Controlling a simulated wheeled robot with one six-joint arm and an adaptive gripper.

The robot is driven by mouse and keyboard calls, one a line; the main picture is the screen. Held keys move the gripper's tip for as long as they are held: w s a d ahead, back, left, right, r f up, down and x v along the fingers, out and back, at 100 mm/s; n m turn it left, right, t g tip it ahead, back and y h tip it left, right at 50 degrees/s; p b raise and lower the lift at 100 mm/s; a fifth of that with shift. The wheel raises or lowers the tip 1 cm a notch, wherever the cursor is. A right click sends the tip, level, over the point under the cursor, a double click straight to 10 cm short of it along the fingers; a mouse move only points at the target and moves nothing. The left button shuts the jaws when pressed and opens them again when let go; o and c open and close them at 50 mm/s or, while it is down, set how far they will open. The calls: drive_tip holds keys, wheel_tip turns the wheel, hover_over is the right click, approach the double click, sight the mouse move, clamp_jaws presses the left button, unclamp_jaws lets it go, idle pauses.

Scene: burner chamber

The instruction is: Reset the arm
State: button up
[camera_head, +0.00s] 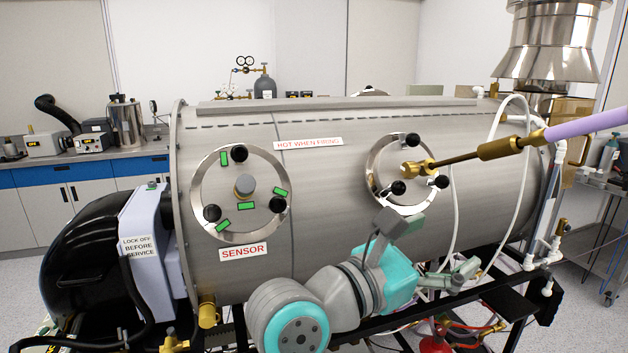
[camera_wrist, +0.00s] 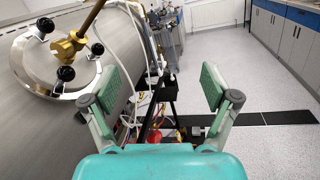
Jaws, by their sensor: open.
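My gripper (camera_wrist: 165,88) is open and empty in the wrist view, its two green-padded fingers wide apart. In the head view, my gripper (camera_head: 466,270) points right, in front of the lower side of the steel burner chamber (camera_head: 330,215). It is below and right of the right round port (camera_head: 378,190). The wrist view shows this port with black knobs (camera_wrist: 66,73) at upper left, clear of my fingers. Nothing is between the fingers. My arm is bent low along the chamber's front.
A brass fitting with a purple lance (camera_head: 580,124) reaches the right port from the right. White hoses (camera_head: 455,215) hang near my gripper. A black frame (camera_head: 500,300) with red and brass piping lies below. The left port (camera_head: 240,190) has green markers. Open floor (camera_wrist: 240,65) lies at right in the wrist view.

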drive_tip(key=s+d+f+n+t+h, duration=0.45)
drive_tip(key=s+f+n+t, duration=0.45)
drive_tip(key=s+f+n, duration=0.75)
drive_tip(key=s+a+f+n+g+y, duration=0.1)
drive_tip(key=s+f+n+y, duration=0.9)
drive_tip(key=n, duration=0.7)
drive_tip(key=s+a+f+n+g+y, duration=0.1)
drive_tip(key=s+f+n+g+y, duration=0.1)
drive_tip(key=s+f+n+y, duration=0.9)
wheel_tip(320, 180, down, 3)
drive_tip(key=n, duration=0.6)
drive_tip(key=shift+s+a, duration=0.25)
drive_tip(key=shift+a, duration=0.1)
drive_tip(key=shift+r+y, duration=0.1)
drive_tip(key=shift+y, duration=0.15)
